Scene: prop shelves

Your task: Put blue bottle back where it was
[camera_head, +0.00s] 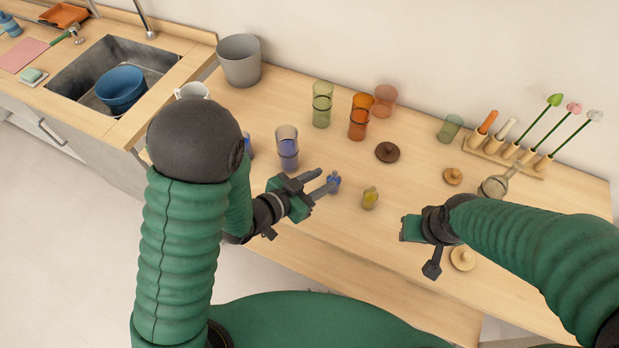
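A small blue bottle (334,180) stands on the wooden table near its front middle. My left gripper (328,177) is open, with its two fingers apart and pointing right. The tip of its nearer finger overlaps the blue bottle in the picture; I cannot tell whether it touches. A small yellow bottle (370,199) stands just right of the blue one. My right gripper (421,250) is open and empty over the front of the table, right of the yellow bottle.
The wooden table (400,185) also bears purple (287,150), green (322,108) and orange (358,122) glasses, a grey bucket (239,62), a brown lid (387,152) and a rack (500,157) with flowers. Bare tabletop lies behind the bottles.

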